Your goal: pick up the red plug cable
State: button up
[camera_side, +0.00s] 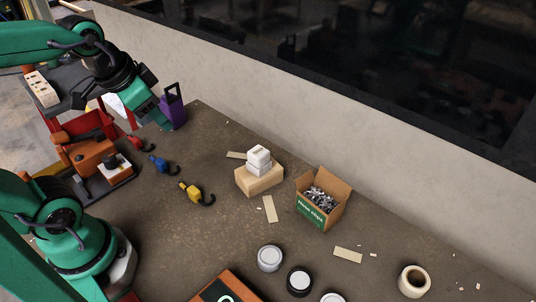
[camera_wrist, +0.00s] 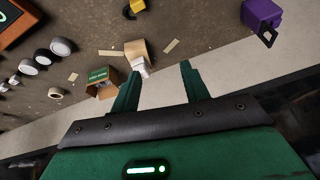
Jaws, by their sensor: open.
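The red plug cable (camera_side: 136,143) lies on the brown worktop at the left in the side view, beside the red and orange items. It does not show in the wrist view. A blue plug cable (camera_side: 158,163) and a yellow plug cable (camera_side: 190,191) lie in a row with it, each with a dark curved cable end. The yellow one also shows at the top edge of the wrist view (camera_wrist: 133,9). My gripper (camera_side: 160,116) is above the worktop, up and right of the red plug in the picture. In the wrist view its two green fingers (camera_wrist: 158,82) are apart, with nothing held.
A purple block with a dark handle (camera_side: 174,110) stands close to my gripper. An orange-and-black machine (camera_side: 92,160) is left of the red plug. A cardboard box of metal parts (camera_side: 322,197) and a wooden block (camera_side: 260,180) stand farther right. A pale wall runs behind.

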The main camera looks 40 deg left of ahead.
jog(key=w+a+f+m+g, duration=0.2)
jog(key=w+a+m, duration=0.2)
jog(key=a, duration=0.3)
jog(key=m+g, duration=0.3)
jog(key=m, duration=0.9)
send_over(134, 138)
jog(key=f, duration=1.4)
jog(key=shift+w, duration=0.3)
jog(key=shift+s+a+f, duration=0.1)
jog(key=shift+a+f, duration=0.05)
jog(key=shift+f, duration=0.1)
jog(key=shift+s+f, duration=0.1)
jog(key=shift+f, duration=3.8)
jog(key=shift+c, duration=0.4)
grip_shut()
